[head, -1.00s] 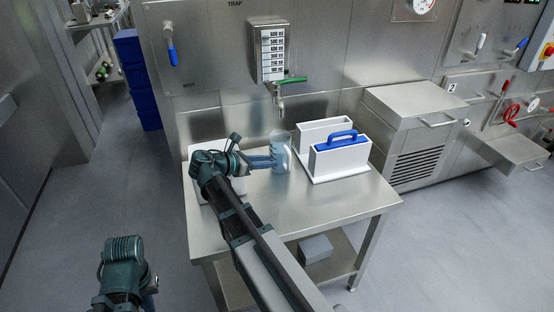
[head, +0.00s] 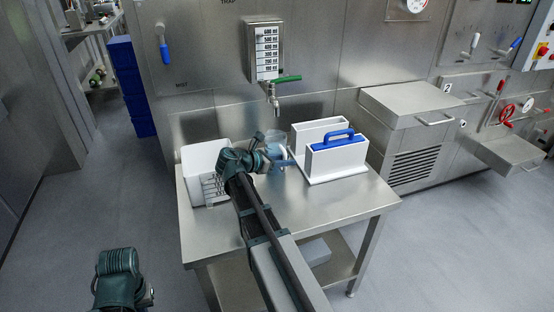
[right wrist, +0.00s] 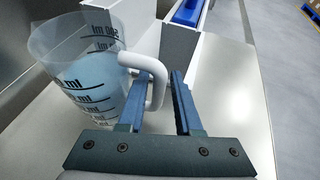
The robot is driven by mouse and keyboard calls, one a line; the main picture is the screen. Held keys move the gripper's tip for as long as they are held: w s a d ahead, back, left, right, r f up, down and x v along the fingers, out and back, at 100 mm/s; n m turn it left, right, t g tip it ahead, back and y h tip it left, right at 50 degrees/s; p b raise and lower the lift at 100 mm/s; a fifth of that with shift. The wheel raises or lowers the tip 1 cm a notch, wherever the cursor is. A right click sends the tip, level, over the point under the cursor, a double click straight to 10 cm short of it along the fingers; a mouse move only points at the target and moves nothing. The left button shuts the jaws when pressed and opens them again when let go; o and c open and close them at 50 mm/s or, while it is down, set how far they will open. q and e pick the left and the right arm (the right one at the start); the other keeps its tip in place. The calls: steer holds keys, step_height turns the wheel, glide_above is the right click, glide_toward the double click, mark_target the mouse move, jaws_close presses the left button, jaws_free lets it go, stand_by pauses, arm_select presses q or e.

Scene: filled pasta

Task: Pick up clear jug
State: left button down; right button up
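The clear jug (head: 277,140) stands on the steel table below the tap; it holds blue-tinted liquid and has black ml marks. In the right wrist view the jug (right wrist: 82,75) is at the left, and its white handle (right wrist: 158,92) reaches toward my fingers. My right gripper (right wrist: 161,88) is open. Its left finger passes through the handle loop, and the handle's outer bar lies between the two fingers, with a gap to the right finger. In the head view my right gripper (head: 283,163) partly hides the jug. My left arm is at the lower left; its fingers are not clear.
The steel table (head: 310,208) has bare room at its front right. A white double holder (head: 338,160) with a blue-handled lid is close to the jug's right. A white bin (head: 203,158) stands at the left. The tap (head: 272,95) hangs just above the jug.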

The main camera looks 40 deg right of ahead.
steer(key=x, duration=0.3)
steer(key=shift+b, duration=0.35)
jaws_close()
stand_by(1.0)
